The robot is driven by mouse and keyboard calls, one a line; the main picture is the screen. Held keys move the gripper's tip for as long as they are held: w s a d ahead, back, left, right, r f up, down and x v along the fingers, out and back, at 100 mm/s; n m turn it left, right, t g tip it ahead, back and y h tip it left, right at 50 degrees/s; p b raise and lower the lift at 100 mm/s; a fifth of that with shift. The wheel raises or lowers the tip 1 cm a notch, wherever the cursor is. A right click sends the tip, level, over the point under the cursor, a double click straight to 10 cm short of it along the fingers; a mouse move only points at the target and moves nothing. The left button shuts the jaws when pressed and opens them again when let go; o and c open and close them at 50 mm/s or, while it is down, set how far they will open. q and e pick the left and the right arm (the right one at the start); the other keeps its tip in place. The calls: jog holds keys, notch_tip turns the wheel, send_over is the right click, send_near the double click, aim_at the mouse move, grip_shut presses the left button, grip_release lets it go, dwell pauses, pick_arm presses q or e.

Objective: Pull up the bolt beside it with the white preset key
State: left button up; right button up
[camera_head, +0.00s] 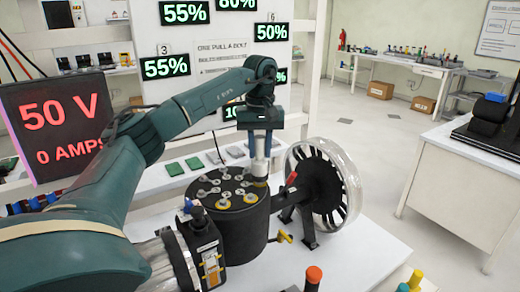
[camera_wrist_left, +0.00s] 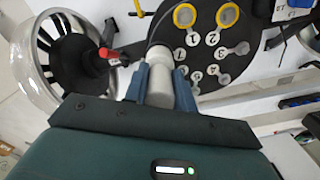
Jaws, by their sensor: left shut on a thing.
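A black drum (camera_head: 240,220) stands on the white table, its top ringed with numbered grey tags and yellow rings; the numbered top also shows in the left wrist view (camera_wrist_left: 222,20). My left gripper (camera_head: 260,155) points down over the drum's right rim. It is shut on a white cylindrical key (camera_wrist_left: 160,72), upright between its fingers. The key's lower end meets the drum top by a yellow ring (camera_head: 251,198); whether it grips a bolt is hidden. My right gripper is not in view.
A spoked wheel with a clear rim (camera_head: 352,190) stands close right of the drum, with a red-tipped handle (camera_head: 291,178) between. A black labelled box (camera_head: 207,255) stands at the drum's front left. A red-display meter (camera_head: 60,125) is at left.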

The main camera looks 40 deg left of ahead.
aim_at(260, 137)
pick_arm(q)
jog(key=shift+r, duration=2.55)
